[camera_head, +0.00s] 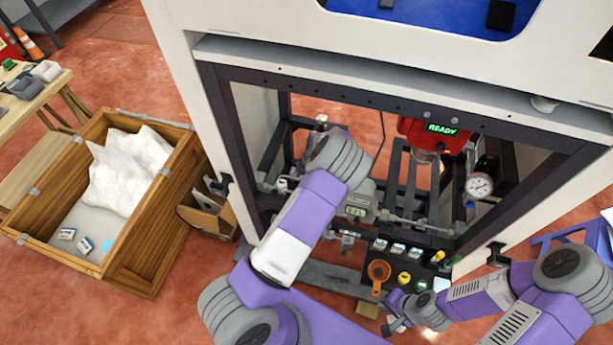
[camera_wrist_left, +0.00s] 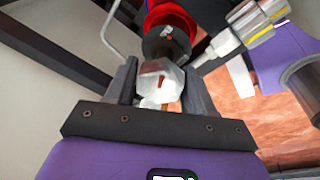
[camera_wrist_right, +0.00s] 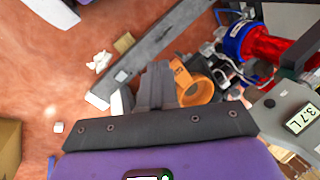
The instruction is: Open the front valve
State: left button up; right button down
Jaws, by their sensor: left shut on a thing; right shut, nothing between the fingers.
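An orange round-headed handle (camera_head: 378,272) stands at the left end of the black control panel at the front of the dispenser frame. In the right wrist view the orange handle (camera_wrist_right: 194,84) lies just right of and beyond my right fingers. My right gripper (camera_wrist_right: 154,86) is shut and empty; in the head view it (camera_head: 396,318) is below the panel, low and right of the handle. My left gripper (camera_wrist_left: 161,85) is shut on a pale faceted piece (camera_wrist_left: 160,78), with a black and red part beyond it. In the head view my left wrist hides those fingers. No label identifies the front valve.
Inside the frame are a red unit reading READY (camera_head: 437,134), a pressure gauge (camera_head: 480,186) and pipes. The panel carries yellow and green knobs (camera_head: 404,278). A wooden crate (camera_head: 140,262) stands left. Floor left of the frame is partly clear.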

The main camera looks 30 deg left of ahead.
pick_arm(q)
jog(key=shift+d, duration=0.1)
jog(key=o, duration=1)
jog(key=shift+r, duration=0.1)
jog(key=p+v, duration=0.2)
jog(key=v, duration=0.1)
jog(key=a+p+v, duration=0.1)
jog(key=p+v, duration=0.2)
jog(key=shift+s+a+r+p, duration=0.1)
jog(key=shift+a+r+p, duration=0.15)
jog(key=shift+r, duration=0.25)
jog(key=shift+d, duration=0.1)
